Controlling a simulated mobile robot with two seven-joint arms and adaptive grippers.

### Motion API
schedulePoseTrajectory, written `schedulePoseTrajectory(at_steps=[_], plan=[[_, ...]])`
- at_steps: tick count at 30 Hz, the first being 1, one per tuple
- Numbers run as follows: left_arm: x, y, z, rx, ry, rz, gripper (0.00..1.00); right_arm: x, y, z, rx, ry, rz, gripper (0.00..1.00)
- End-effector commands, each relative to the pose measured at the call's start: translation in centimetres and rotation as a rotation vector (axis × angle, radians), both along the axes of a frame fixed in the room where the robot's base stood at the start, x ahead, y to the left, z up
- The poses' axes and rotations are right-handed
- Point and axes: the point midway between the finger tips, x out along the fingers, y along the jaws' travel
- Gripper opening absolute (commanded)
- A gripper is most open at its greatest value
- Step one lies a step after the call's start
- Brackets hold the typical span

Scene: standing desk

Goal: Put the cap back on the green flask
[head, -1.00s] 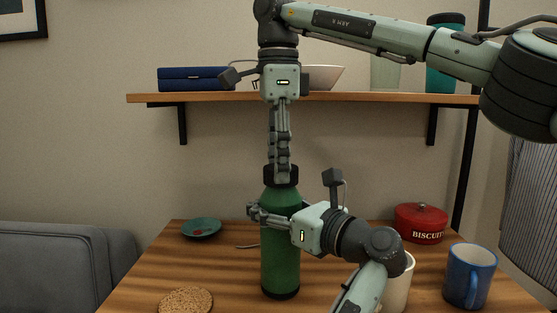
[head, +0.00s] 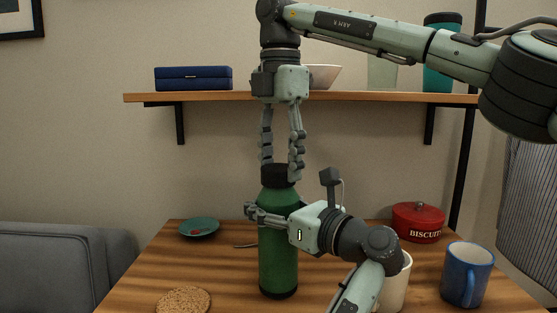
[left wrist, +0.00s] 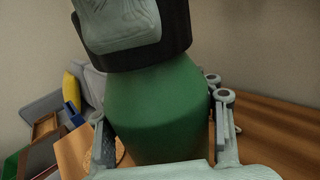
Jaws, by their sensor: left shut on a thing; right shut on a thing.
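The green flask (head: 278,245) stands upright on the desk; it fills the middle of the left wrist view (left wrist: 160,110). The black cap (head: 274,175) sits on the flask's top, with no gap visible in the head view. How firmly it is seated I cannot tell. My right gripper (head: 281,171) points straight down from above, its two fingers shut on the sides of the cap. One of its fingers covers part of the cap (left wrist: 172,57) in the left wrist view. My left gripper (head: 264,212) is shut around the upper body of the flask from the right.
A cream mug (head: 397,287), a blue mug (head: 465,277) and a red biscuit tin (head: 418,222) stand right of the flask. A teal dish (head: 199,226) and a cork coaster (head: 184,300) lie left. The shelf (head: 190,98) runs behind my right gripper.

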Motion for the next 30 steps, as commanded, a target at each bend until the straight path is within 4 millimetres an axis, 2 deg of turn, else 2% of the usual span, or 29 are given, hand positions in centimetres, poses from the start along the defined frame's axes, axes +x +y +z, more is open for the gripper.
schedulePoseTrajectory(at_steps=[9,15,19,27,28,30], plan=[[-0.01,-0.06,-0.02,0.001,0.001,-0.001,0.0,-0.3,-0.12,0.11,0.002,-0.003,-0.807,0.29],[-0.01,-0.06,-0.02,0.001,0.001,-0.001,0.0,-0.43,-0.04,0.06,0.003,-0.002,-1.178,0.29],[-0.02,-0.06,-0.02,0.001,0.001,-0.001,0.0,-0.47,-0.01,0.04,0.004,-0.002,-1.272,0.29],[-0.03,-0.07,-0.03,0.001,0.001,-0.001,0.0,-0.47,0.0,0.05,0.004,-0.002,-1.283,0.29],[-0.03,-0.07,-0.03,0.001,0.001,-0.001,0.0,-0.47,0.0,0.05,0.004,-0.002,-1.283,0.5],[-0.03,-0.07,-0.03,0.001,0.001,-0.001,0.0,-0.47,-0.01,0.04,0.004,-0.002,-1.282,0.58]])
